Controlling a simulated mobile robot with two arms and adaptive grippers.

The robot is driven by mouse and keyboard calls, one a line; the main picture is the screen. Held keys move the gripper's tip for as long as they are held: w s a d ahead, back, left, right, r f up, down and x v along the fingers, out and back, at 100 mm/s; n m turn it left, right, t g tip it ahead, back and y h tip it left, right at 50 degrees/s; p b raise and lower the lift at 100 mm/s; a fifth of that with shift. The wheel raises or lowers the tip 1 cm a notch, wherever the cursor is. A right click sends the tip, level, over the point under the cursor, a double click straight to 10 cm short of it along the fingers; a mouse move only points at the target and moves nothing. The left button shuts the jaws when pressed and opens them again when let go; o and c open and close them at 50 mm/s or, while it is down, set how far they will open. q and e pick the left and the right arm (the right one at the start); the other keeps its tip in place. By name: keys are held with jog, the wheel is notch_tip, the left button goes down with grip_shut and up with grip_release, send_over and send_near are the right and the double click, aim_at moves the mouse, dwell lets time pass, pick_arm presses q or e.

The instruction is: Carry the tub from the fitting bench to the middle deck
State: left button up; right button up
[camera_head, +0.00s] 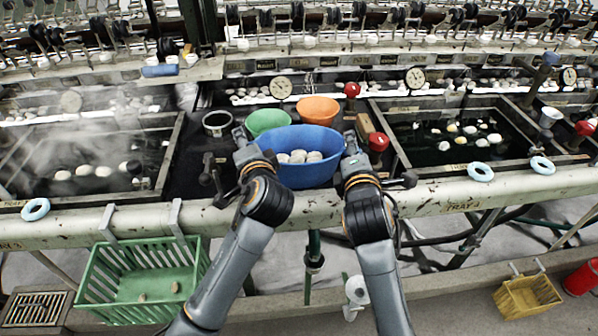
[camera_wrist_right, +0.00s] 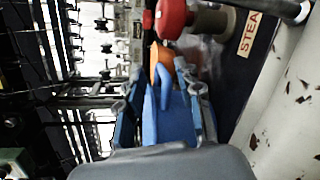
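The blue tub (camera_head: 312,172) holds several pale cocoons. It is upright in the middle of the head view, between the two dark basins and just behind the pale front pipe. My left gripper (camera_head: 243,143) is at its left rim; its finger gap is not clear. My right gripper (camera_head: 351,148) is at its right rim. In the right wrist view the fingers of my right gripper (camera_wrist_right: 160,92) stand apart, with the blue tub wall (camera_wrist_right: 177,122) between them. The tub's underside is hidden, so I cannot tell whether it rests on the surface.
A green bowl (camera_head: 267,121) and an orange bowl (camera_head: 318,109) stand just behind the tub. Red knobs (camera_head: 378,142) are close on the right. Water basins lie left (camera_head: 85,190) and right (camera_head: 455,163). A green crate (camera_head: 140,285) hangs below the front pipe (camera_head: 440,198).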

pick_arm(q)
jog(key=o, duration=0.5)
jog(key=shift+a, duration=0.1)
jog(key=v, duration=1.2)
pick_arm(e)
jog(key=o, duration=0.8)
jog(key=shift+s, duration=0.15)
jog(key=s+r, duration=0.2)
jog(key=s, duration=0.9)
jog(key=shift+s, duration=0.3)
